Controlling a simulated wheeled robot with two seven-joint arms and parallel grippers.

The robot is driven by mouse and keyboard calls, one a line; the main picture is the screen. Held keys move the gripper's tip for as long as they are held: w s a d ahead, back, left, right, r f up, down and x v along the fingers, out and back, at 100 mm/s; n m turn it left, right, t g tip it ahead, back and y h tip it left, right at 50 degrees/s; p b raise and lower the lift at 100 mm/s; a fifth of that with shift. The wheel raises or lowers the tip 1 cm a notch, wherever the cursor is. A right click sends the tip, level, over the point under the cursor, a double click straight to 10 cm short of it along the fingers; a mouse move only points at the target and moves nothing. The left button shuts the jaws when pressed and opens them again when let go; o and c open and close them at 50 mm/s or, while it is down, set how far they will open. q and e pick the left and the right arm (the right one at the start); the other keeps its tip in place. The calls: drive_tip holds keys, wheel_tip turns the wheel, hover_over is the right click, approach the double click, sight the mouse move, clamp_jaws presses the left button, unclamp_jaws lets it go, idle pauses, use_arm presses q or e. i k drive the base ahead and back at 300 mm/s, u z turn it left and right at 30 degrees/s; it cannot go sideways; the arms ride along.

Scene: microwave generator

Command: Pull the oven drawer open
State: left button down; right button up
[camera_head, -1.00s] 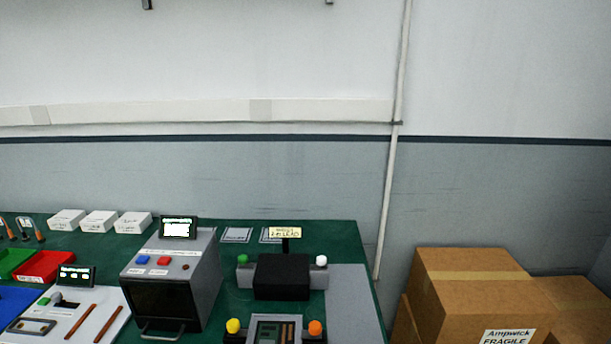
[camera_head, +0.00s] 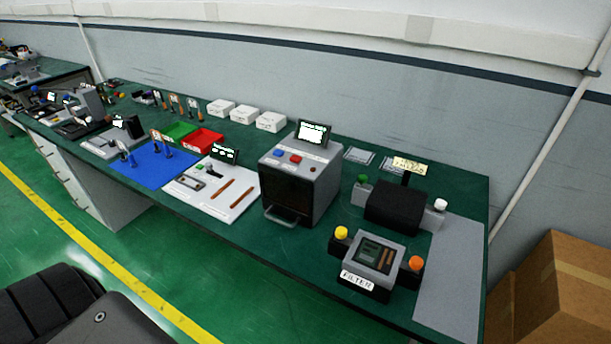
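The oven (camera_head: 301,182) is a grey box with a dark front, standing on the green workbench right of the middle. A blue button and a red button are on its sloped top, and a small lit screen (camera_head: 313,132) stands at its back. The drawer handle (camera_head: 285,216) is a grey bar low on its front. The drawer looks shut. Neither of my grippers shows in the view.
The green bench (camera_head: 340,150) runs from upper left to lower right. A filter device (camera_head: 370,262) and a black block (camera_head: 395,205) stand right of the oven. A white panel (camera_head: 207,198) lies left of it. Cardboard boxes (camera_head: 565,290) stand at the right. Green floor is clear in front.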

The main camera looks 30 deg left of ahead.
sight(297, 207)
drive_tip(key=z, duration=1.55)
drive_tip(key=k, duration=0.7)
drive_tip(key=u, duration=0.95)
